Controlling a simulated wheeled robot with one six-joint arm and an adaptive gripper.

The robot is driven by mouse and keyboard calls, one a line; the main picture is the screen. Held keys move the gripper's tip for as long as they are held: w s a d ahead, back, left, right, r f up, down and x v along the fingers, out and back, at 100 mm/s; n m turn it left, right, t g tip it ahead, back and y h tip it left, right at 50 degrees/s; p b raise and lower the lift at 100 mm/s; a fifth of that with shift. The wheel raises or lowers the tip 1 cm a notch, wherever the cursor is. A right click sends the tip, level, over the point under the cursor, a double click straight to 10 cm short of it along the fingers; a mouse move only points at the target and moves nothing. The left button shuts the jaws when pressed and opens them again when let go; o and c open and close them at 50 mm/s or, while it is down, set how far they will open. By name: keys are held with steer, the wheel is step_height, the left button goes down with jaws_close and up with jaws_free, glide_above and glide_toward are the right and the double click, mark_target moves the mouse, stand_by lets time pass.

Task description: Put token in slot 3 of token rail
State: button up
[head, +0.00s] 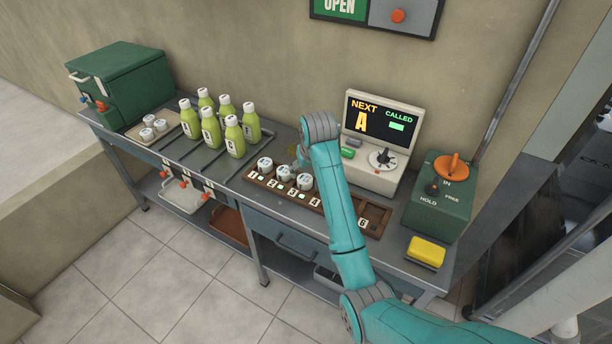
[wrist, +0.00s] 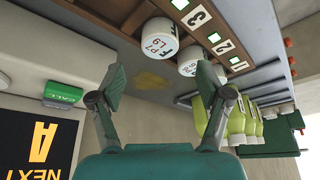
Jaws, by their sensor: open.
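The brown token rail (head: 373,215) lies along the counter, with numbered slots. Three white round tokens stand in its left part, by the numbers 1, 2 and 3. Green lamps are lit beside 1, 2 and 3. My gripper (wrist: 169,95) is open and empty, its fingers apart, behind the rail and clear of that token. In the head view the gripper is partly hidden by my arm, which also covers the rail's middle.
A display (head: 382,125) reading "NEXT A" stands behind the rail, with a green control box (head: 437,197) and yellow block (head: 426,251) at right. Several green bottles (head: 211,130) stand left, near a tray with more white tokens (head: 148,134) and a green machine (head: 122,85).

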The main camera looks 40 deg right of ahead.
steer(key=v, duration=0.5)
steer(key=shift+s+a+r, duration=0.1)
steer(key=shift+r, duration=0.25)
